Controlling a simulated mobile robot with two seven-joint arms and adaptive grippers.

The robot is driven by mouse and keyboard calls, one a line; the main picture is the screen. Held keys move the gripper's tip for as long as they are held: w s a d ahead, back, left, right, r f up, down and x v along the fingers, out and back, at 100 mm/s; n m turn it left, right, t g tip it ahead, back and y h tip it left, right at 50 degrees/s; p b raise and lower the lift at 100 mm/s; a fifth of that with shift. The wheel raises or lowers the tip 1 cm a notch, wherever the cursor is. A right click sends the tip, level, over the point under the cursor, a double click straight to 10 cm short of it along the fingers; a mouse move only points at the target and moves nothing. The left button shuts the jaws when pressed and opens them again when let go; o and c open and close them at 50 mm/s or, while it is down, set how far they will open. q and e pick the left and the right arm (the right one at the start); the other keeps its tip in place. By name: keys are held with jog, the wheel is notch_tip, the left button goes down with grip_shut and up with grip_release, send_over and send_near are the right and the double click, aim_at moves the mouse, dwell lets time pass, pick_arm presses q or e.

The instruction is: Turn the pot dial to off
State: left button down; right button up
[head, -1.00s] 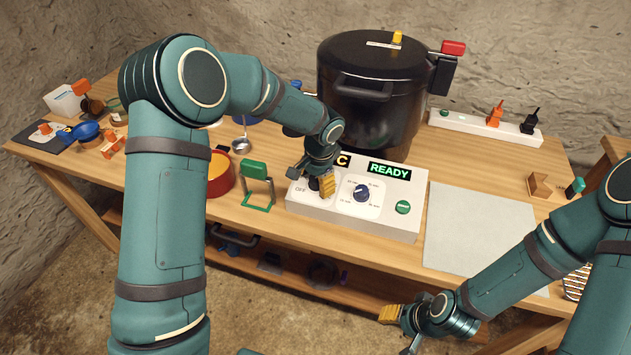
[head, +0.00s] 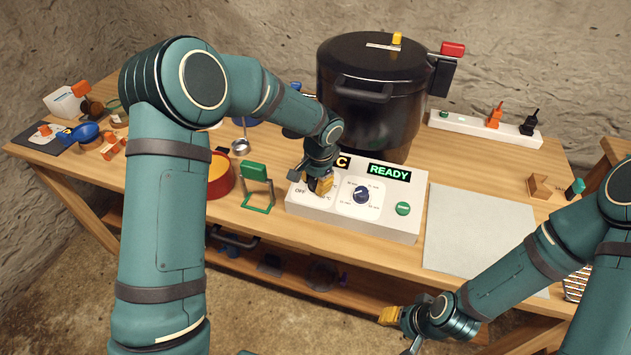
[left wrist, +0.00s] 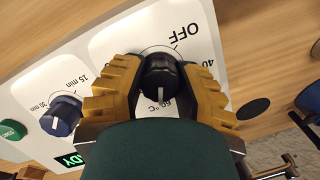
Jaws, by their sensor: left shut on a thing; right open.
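The pot dial (left wrist: 160,75) is a black knob on the white control panel (head: 400,222). In the left wrist view it sits between the yellow fingers of my left gripper (left wrist: 160,85), which is shut on it. The dial's white line points down in that view, toward a partly hidden °C marking. The OFF label (left wrist: 183,32) lies on the other side of the dial. In the head view my left gripper (head: 320,184) hides the dial. My right gripper (head: 390,315) is open and empty in front of the table's edge.
A blue timer dial (left wrist: 61,115) and a green button (head: 403,208) sit beside the pot dial. The lit display (head: 390,173) reads READY. A large black pot (head: 370,100) stands behind the panel. A green stand (head: 256,172) is left of it; a bare grey mat (head: 475,235) is right.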

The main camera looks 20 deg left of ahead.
pick_arm(q)
jog(key=n, duration=0.3)
jog(key=shift+s+f+h, duration=0.1)
jog(key=shift+f+h, duration=0.05)
jog(key=shift+h, duration=0.15)
jog(key=n+h, duration=0.1)
jog(key=n, duration=0.3)
jog(key=shift+n+b, duration=0.3)
jog(key=shift+n, duration=0.1)
jog(key=n, duration=0.3)
jog(key=shift+n+h, duration=0.3)
jog(key=n+p, duration=0.1)
jog(key=n, duration=0.2)
jog(key=shift+s+n+h, duration=0.1)
jog(key=shift+n+h, duration=0.2)
jog(key=shift+h, duration=0.1)
jog(key=n+t+p, duration=0.1)
jog(key=n+p, duration=0.1)
jog(key=n, duration=0.3)
jog(key=shift+h, duration=0.3)
jog(key=n+p, duration=0.2)
jog(key=n, duration=0.2)
jog(key=shift+n+t, duration=0.4)
jog(key=n+t+p, duration=0.1)
jog(key=n+p, duration=0.1)
jog(key=n, duration=0.2)
jog(key=shift+d, duration=0.1)
